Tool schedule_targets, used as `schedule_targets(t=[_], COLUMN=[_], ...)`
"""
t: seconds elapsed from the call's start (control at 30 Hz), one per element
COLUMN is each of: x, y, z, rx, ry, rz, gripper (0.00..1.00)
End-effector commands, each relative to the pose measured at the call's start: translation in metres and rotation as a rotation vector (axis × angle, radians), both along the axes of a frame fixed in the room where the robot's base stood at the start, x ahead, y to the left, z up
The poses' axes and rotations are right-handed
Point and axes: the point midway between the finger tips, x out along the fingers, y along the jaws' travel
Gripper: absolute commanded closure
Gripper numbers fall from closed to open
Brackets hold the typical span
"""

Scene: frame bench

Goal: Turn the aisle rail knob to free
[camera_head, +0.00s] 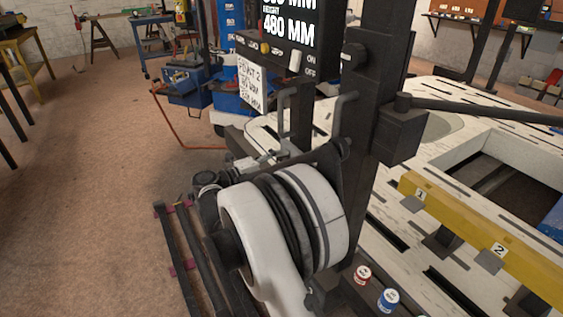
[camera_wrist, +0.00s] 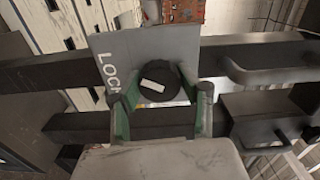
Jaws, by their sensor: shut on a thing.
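The aisle rail knob (camera_wrist: 172,74) is a round black knob with a short white bar across its face, in the wrist view. It sits on a grey plate (camera_wrist: 125,46) with white lettering that reads LOCK, partly covered at its end, to the left of the knob. The white bar lies nearly level in the picture, tilted slightly down to the right. My gripper (camera_wrist: 163,94) has its green-and-dark fingers on both sides of the knob's lower part and is shut on it. In the head view I cannot make out the knob or the gripper's fingers.
Dark rails (camera_wrist: 255,56) cross behind the plate, with a bent handle at the right. In the head view a black upright (camera_head: 376,110) stands close to my arm. A slotted bench (camera_head: 470,100) with a yellow numbered bar (camera_head: 470,228) is at right. Floor at left is fairly open.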

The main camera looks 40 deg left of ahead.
Motion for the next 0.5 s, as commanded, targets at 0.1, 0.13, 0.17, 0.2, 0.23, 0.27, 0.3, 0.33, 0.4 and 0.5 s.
schedule_targets(t=[0.1, 0.13, 0.17, 0.2, 0.23, 0.27, 0.3, 0.33, 0.4, 0.5], x=[0.0, 0.0, 0.0, 0.0, 0.0001, 0.0001, 0.0001, 0.0001, 0.0001, 0.0001], y=[0.0001, 0.0001, 0.0001, 0.0001, 0.0002, 0.0002, 0.0002, 0.0002, 0.0002, 0.0002], z=[0.0002, 0.0002, 0.0002, 0.0002, 0.0002, 0.0002, 0.0002, 0.0002, 0.0002, 0.0002], rx=[-0.099, -0.124, -0.149, -0.181, -0.203, -0.226, -0.255, -0.277, -0.321, -0.376], ry=[0.04, 0.05, 0.06, 0.073, 0.081, 0.091, 0.102, 0.111, 0.129, 0.151], rz=[0.0, 0.0, 0.0, 0.0, 0.0, 0.0, 0.0, 0.0, 0.0, 0.0], gripper=[0.9, 0.9, 0.9, 0.9, 0.9, 0.9, 0.9, 0.9, 0.9, 0.9])
